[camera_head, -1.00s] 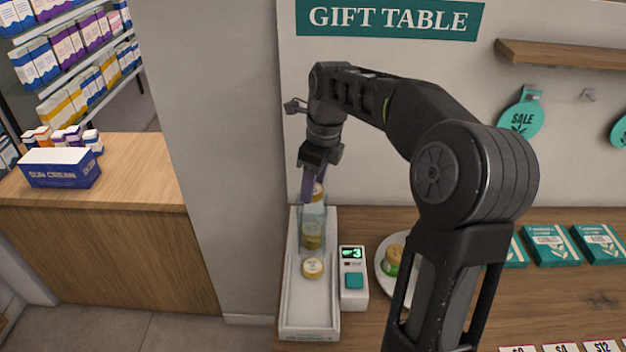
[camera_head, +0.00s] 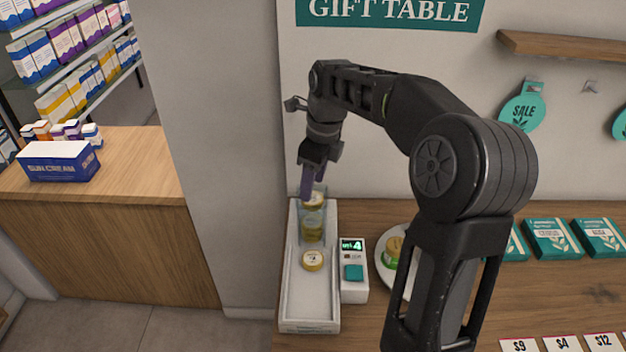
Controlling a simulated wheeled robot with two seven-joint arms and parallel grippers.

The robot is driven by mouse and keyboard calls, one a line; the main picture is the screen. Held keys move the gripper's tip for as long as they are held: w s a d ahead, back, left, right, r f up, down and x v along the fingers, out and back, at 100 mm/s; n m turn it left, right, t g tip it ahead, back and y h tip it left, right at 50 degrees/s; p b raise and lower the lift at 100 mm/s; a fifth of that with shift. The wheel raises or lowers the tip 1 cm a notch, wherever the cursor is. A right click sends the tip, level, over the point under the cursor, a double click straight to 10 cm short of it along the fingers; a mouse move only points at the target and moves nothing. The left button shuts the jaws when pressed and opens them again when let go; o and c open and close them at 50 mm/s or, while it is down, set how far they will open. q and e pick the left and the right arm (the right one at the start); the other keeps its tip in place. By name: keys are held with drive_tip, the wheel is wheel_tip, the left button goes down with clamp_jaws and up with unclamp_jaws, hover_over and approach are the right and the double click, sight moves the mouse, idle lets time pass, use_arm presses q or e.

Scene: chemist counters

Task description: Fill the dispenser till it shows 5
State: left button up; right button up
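The dispenser is a white tray (camera_head: 310,312) with a clear upright tube (camera_head: 303,227) at its back. Several round yellow-lidded tins (camera_head: 313,224) are stacked in the tube, and one tin (camera_head: 313,260) lies in the tray in front of it. The small counter display (camera_head: 352,245) beside the tray reads 4, above a teal button (camera_head: 354,272). My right gripper (camera_head: 314,192) is just above the tube's top, with its fingers pointing down at the top tin. A gap shows between its fingers, and the top tin sits below them. My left gripper is not in view.
Teal boxes (camera_head: 553,240) and price cards (camera_head: 562,344) lie further right. A wall stands close behind the tray.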

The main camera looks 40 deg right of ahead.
drive_tip(key=o, duration=0.4)
drive_tip(key=shift+c, duration=0.2)
wheel_tip(320, 180, up, 8)
drive_tip(key=s, duration=0.1)
drive_tip(key=shift+d+f, duration=0.15)
drive_tip(key=shift+d, duration=0.1)
drive_tip(key=shift+f, duration=0.1)
idle(0.9)
